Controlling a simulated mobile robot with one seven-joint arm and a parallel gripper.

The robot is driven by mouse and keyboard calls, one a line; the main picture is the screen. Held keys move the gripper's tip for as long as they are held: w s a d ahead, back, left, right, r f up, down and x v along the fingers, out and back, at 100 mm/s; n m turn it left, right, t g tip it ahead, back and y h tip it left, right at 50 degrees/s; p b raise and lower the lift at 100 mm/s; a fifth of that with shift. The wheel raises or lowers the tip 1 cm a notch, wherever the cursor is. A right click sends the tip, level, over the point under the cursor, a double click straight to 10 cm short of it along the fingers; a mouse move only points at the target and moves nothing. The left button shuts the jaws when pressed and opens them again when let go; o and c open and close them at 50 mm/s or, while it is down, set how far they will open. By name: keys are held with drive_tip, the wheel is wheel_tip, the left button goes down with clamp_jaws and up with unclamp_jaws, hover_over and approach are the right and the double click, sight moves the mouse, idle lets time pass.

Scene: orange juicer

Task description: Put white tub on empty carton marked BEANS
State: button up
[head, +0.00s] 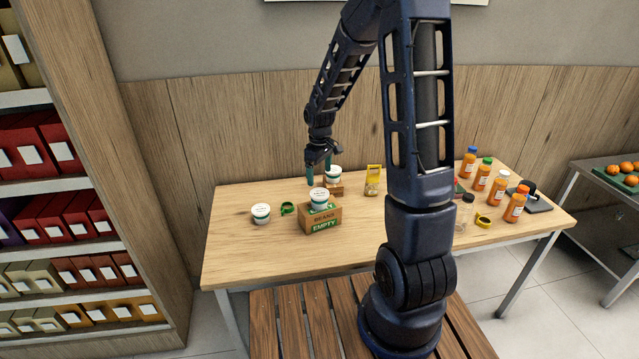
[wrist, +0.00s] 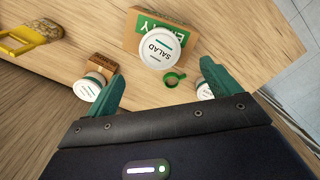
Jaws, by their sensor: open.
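The brown carton (head: 313,224) marked BEANS, with a green EMPTY label, stands mid-table; it also shows in the wrist view (wrist: 134,38). A white tub (head: 319,196) sits upright on its top, its lid reading SALAD in the wrist view (wrist: 160,48). A second white tub (head: 261,212) stands on the table to the left. A third white tub (head: 334,173) is behind, at a small brown box (head: 336,189); whether it rests fully on the box is unclear. My gripper (head: 319,173) is open and empty, above and behind the carton, apart from the tub on it.
A green ring-shaped item (head: 288,209) lies between the left tub and the carton. A yellow-framed item (head: 373,180) stands right of the small box. Several orange bottles (head: 498,188), a clear jar (head: 464,212) and a yellow ring (head: 483,220) occupy the right side. The left front table is clear.

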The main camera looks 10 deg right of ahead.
drive_tip(key=s+d+r+m+t, duration=0.1)
drive_tip(key=s+d+r+m, duration=0.15)
drive_tip(key=s+r, duration=0.5)
drive_tip(key=s+d+r+m+t, duration=0.15)
drive_tip(key=s+d+r, duration=0.25)
drive_tip(key=r, duration=0.6)
drive_tip(key=s+d+r+m+t, duration=0.1)
drive_tip(key=s+r+m, duration=0.1)
drive_tip(key=s, duration=0.5)
drive_tip(key=s+d+r+m+t, duration=0.1)
drive_tip(key=s+d+r+m, duration=0.1)
drive_tip(key=s, duration=0.5)
drive_tip(key=shift+s+d+r+m, duration=0.3)
drive_tip(key=shift+r+m, duration=0.2)
drive_tip(key=shift+r, duration=0.4)
